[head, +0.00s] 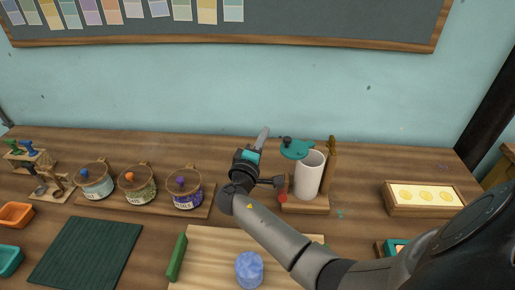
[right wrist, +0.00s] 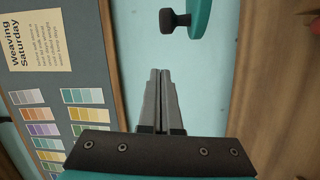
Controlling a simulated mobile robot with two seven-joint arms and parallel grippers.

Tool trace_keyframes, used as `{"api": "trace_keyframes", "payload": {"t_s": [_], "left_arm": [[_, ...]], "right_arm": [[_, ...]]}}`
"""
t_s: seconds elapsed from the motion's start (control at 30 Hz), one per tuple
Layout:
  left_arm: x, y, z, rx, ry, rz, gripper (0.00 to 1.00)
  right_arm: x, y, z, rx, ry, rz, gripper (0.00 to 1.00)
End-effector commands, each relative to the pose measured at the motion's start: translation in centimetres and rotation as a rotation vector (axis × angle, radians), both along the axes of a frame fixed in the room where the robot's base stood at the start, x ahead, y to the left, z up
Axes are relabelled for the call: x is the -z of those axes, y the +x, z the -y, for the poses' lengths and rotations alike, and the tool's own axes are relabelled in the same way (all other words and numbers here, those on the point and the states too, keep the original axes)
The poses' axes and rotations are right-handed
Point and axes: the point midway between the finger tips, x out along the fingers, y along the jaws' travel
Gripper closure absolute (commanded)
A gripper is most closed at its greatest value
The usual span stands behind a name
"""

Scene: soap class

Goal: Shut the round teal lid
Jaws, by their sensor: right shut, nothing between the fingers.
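The round teal lid (head: 297,152) with its dark knob (head: 287,141) sits at the top left of a white cylinder (head: 308,180). The lid is off to the left of the mouth, and part of the opening shows beside it. My right gripper (head: 264,133) is left of the lid, fingers shut and empty, pointing away and up, apart from the lid. The right wrist view shows the lid's edge (right wrist: 203,14) and knob (right wrist: 172,22) above and right of the shut fingertips (right wrist: 160,73). My left gripper is not in view.
The cylinder stands on a wooden base (head: 305,206) with an upright wooden post (head: 331,160). A red knob (head: 283,198) is at its left. Several jars (head: 138,188) stand on a rack to the left. A wooden tray (head: 427,209) is at the right.

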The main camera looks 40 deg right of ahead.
Motion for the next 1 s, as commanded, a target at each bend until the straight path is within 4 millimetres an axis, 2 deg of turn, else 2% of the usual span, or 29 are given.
{"api": "trace_keyframes", "payload": {"t_s": [0.07,0.13,0.3,0.5,0.83,1.0], "left_arm": [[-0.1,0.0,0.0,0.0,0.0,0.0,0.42],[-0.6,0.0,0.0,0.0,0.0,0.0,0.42],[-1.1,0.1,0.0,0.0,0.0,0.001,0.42],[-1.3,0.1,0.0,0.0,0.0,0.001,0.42],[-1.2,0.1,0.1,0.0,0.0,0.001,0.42],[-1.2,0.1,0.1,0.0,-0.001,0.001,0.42]], "right_arm": [[-0.1,0.8,1.4,0.001,-0.002,-0.001,1.0],[0.2,-0.6,1.4,-0.001,0.0,-0.004,1.0],[0.4,-2.3,1.9,0.0,0.0,-0.002,1.0],[0.6,-3.1,2.1,0.0,0.001,-0.001,1.0],[0.7,-3.2,2.1,0.0,0.001,-0.001,1.0],[0.7,-4.6,1.7,0.0,0.002,-0.001,1.0]]}}
